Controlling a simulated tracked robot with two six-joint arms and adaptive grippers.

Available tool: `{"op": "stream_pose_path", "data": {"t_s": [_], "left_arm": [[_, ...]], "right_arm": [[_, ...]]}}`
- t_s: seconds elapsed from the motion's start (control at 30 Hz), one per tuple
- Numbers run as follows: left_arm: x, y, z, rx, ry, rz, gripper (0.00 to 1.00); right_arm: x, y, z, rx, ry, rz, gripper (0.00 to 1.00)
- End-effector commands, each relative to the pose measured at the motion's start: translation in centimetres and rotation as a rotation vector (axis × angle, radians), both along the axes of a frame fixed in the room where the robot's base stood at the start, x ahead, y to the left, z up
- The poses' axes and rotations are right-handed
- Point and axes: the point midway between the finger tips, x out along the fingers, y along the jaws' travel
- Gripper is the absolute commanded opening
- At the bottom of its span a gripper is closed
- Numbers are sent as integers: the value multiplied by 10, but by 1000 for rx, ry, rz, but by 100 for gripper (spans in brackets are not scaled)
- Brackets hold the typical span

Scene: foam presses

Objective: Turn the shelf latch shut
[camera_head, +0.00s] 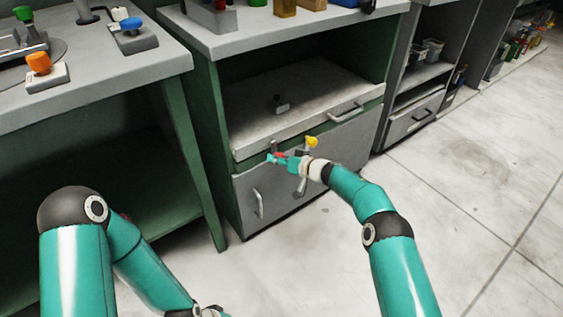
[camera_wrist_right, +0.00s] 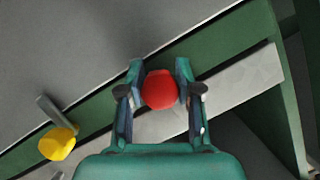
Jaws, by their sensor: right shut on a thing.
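A red knob (camera_wrist_right: 160,89) sits between the two fingers of my right gripper (camera_wrist_right: 159,72), which is shut on it. In the head view the red knob (camera_head: 281,155) is small and partly covered by the right gripper (camera_head: 275,158), at the green front rail under the grey shelf (camera_head: 290,100). A yellow knob (camera_head: 312,142) is on the same front, right of the gripper; in the right wrist view the yellow knob (camera_wrist_right: 57,143) is at lower left. I cannot tell how far the latch is turned.
Below the shelf is a grey cabinet front with a handle (camera_head: 258,204). A handle (camera_head: 346,113) is on the shelf's front edge. A workbench (camera_head: 110,88) with coloured knobs stands at left. The floor (camera_head: 470,190) at right is clear.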

Motion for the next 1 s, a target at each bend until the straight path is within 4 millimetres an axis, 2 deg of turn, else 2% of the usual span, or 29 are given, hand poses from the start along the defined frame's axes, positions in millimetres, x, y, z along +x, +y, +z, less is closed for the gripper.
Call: {"op": "stream_pose_path", "data": {"t_s": [0.2,0.73,0.77,0.9,1.0], "left_arm": [[0,0,-9,0,0,0,57],[0,0,-10,0,0,0,57],[0,0,-10,0,0,0,57],[0,0,-10,0,0,0,57],[0,0,-10,0,0,0,57]], "right_arm": [[4,-4,4,64,38,-15,0],[5,-6,6,85,52,-20,0],[5,-6,6,85,52,-20,39],[4,-5,5,85,54,-17,60],[3,-4,4,84,56,-14,60]]}}
